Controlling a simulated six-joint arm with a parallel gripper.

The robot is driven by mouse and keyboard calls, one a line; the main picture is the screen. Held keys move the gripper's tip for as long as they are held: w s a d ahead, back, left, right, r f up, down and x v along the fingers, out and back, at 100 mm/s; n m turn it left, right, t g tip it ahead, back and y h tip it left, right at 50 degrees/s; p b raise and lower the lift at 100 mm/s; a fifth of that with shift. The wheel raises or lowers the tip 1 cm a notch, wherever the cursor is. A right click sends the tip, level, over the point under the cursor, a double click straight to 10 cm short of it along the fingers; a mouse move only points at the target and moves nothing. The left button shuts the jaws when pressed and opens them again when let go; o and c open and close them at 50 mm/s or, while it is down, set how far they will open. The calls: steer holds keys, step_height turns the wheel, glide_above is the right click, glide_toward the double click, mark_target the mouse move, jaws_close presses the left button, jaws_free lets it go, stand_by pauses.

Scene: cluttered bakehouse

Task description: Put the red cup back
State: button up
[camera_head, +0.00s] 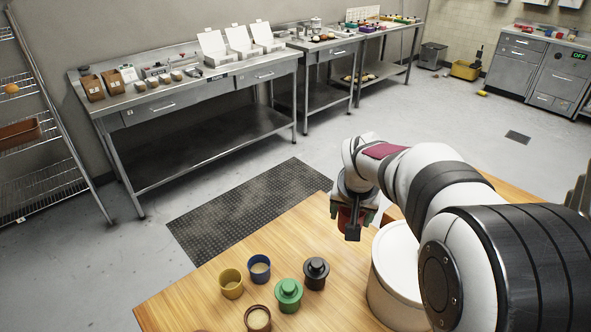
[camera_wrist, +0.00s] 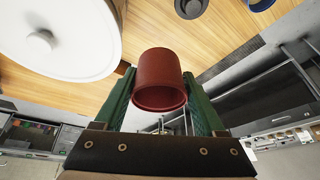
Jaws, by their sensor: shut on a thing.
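The red cup (camera_head: 345,217) is held by my gripper (camera_head: 352,228) above the far part of the wooden table (camera_head: 215,309), left of the large white round container. The fingers hide part of it in the head view. In the wrist view the red cup (camera_wrist: 160,75) sits between the two green finger pads, with its open mouth showing at the lower end in the picture. My gripper is shut on its sides.
On the table stand a yellow cup (camera_head: 231,286), a blue cup (camera_head: 260,269), a green lidded one (camera_head: 289,297), a black lidded one (camera_head: 316,274) and a brown cup (camera_head: 257,320). The white container (camera_head: 390,292) stands beside my arm.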

steer(key=shift+m, duration=0.8)
steer(key=w+a+f, duration=0.2)
steer(key=a+f, duration=0.2)
steer(key=f, duration=0.1)
steer(key=w+a+f, duration=0.2)
steer(key=a+f, duration=0.3)
steer(key=f, duration=0.1)
steer(key=w+a+f, duration=0.2)
steer(key=a+f, duration=0.3)
steer(key=shift+w+f, duration=0.3)
steer(key=shift+f, duration=0.1)
steer(key=shift+a+f, duration=0.1)
steer(key=shift+f, duration=1.9)
steer(key=shift+f, duration=0.15)
steer(key=o, duration=1.3)
steer(key=shift+o, duration=0.2)
